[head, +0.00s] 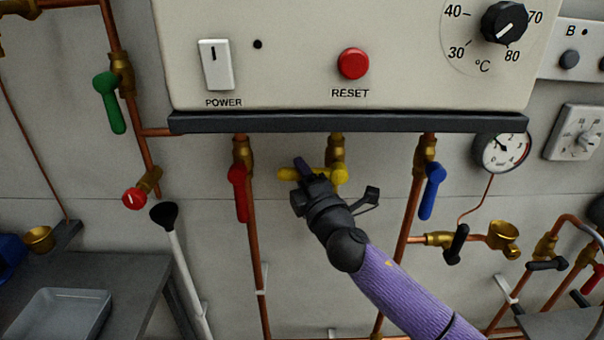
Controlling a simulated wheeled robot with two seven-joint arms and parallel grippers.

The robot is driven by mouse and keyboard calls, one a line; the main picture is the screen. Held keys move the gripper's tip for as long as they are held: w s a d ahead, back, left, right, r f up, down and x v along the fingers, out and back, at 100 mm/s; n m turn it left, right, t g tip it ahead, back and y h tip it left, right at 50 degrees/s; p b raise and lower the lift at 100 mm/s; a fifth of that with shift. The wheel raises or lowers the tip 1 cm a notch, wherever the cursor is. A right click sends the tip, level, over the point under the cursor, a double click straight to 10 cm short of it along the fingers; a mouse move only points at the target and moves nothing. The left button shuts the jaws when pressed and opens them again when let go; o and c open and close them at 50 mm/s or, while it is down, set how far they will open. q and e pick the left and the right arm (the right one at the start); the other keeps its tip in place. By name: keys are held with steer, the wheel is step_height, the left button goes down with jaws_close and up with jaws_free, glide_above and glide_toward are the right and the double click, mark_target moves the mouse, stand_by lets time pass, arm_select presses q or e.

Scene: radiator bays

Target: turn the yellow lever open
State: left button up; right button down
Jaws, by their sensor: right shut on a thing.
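The yellow lever (289,174) sits on a brass valve (337,150) on the middle pipe under the boiler box. It lies about level, crosswise to the pipe, and points left. My right gripper (303,172) is shut on the yellow lever near its left part. The fingers and wrist hide part of the lever and the pipe below it. My left gripper is not in view.
A red lever (238,193) hangs down close to the left, and a blue lever (432,191) hangs to the right. The boiler's dark lower edge (350,123) runs just above. A pressure gauge (502,152) is farther right.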

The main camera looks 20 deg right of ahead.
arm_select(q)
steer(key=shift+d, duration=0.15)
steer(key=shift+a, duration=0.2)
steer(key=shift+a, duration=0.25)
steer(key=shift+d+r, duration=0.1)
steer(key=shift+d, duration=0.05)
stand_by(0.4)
